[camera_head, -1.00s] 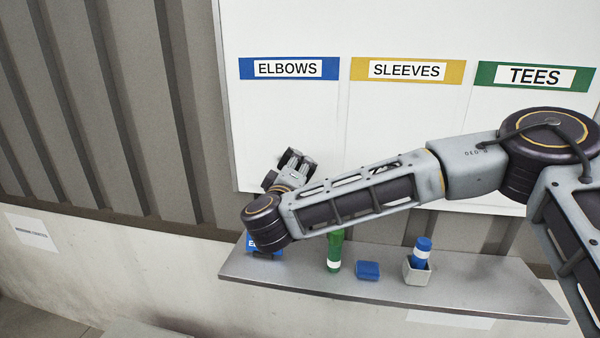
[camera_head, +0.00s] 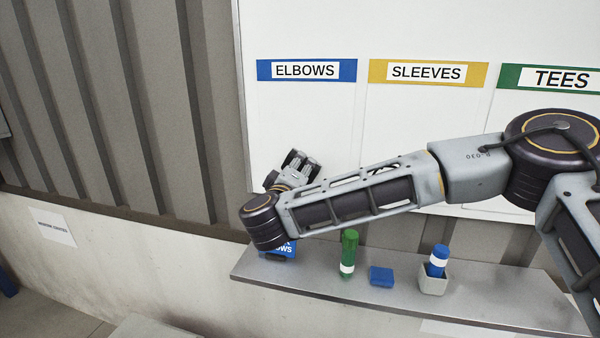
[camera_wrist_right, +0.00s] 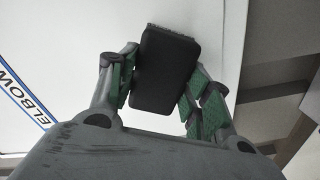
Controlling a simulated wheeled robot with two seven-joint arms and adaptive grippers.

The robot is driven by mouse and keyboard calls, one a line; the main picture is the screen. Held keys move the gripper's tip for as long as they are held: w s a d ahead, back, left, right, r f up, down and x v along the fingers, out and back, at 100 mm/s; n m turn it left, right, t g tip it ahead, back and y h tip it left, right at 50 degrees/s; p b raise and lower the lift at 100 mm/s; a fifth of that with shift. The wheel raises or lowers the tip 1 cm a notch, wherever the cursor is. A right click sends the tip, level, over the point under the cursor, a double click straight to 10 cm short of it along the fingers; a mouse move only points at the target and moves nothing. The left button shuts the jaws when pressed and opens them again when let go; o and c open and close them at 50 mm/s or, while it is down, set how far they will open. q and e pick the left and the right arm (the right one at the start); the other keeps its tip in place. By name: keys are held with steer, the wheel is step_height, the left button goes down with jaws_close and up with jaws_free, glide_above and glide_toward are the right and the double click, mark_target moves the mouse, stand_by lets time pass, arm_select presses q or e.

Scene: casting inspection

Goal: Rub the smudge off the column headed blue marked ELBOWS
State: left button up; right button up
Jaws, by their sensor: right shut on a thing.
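The blue header marked ELBOWS (camera_head: 306,70) tops the left column (camera_head: 305,115) of the white board. I make out no smudge; my right arm covers the column's lower part. My right gripper (camera_head: 302,161) is in front of that lower part in the head view. In the right wrist view my right gripper (camera_wrist_right: 158,85) is shut on a black eraser (camera_wrist_right: 165,72), its pad edge towards the white board. I cannot tell whether it touches the board. The ELBOWS header also shows there (camera_wrist_right: 25,95). My left gripper is not in view.
Below the board, a grey shelf (camera_head: 320,290) carries a green marker (camera_head: 349,255), a blue block (camera_head: 381,277) and a grey cup (camera_head: 433,284) with a blue marker (camera_head: 439,258). A blue labelled item (camera_head: 284,250) is partly behind my wrist. SLEEVES (camera_head: 427,73) and TEES (camera_head: 560,78) headers stand right.

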steer(key=a, duration=0.1)
steer(key=w+a, duration=0.1)
steer(key=a, duration=0.1)
steer(key=shift+w+a+r+b, duration=0.1)
steer(key=shift+w+a+b, duration=0.1)
steer(key=shift+b, duration=0.15)
steer(key=shift+s+a, duration=0.1)
steer(key=shift+s, duration=0.1)
stand_by(0.4)
steer(key=shift+b+v, duration=0.35)
steer(key=shift+v, duration=2.45)
steer(key=shift+v, duration=1.5)
